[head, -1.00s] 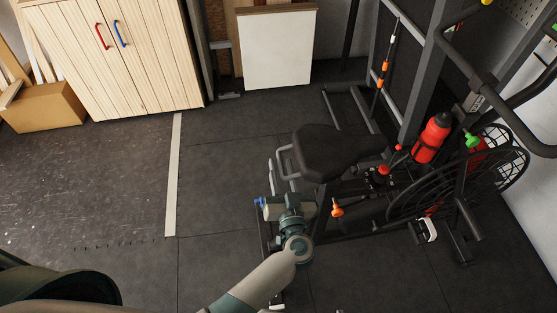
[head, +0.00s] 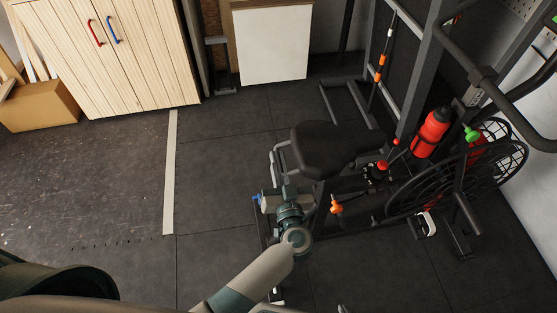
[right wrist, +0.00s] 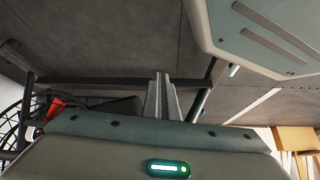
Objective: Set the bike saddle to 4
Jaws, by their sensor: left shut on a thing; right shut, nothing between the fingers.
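The exercise bike's black saddle (head: 325,148) sits on its frame, right of centre in the head view. No number scale can be read. My left gripper (head: 284,193) is just below and left of the saddle, with its hand against the rear of the bike frame. An orange knob (head: 337,205) shows just right of the hand. My right gripper (right wrist: 162,82) is shut and empty in the right wrist view, pointing towards the dark frame bars.
The bike's caged fan wheel (head: 455,175) and red bottle (head: 431,133) are to the right. A rack with dark uprights (head: 420,75) stands behind. A wooden cabinet (head: 125,55) and cardboard box (head: 38,105) are at the back left. The floor left of the bike is clear.

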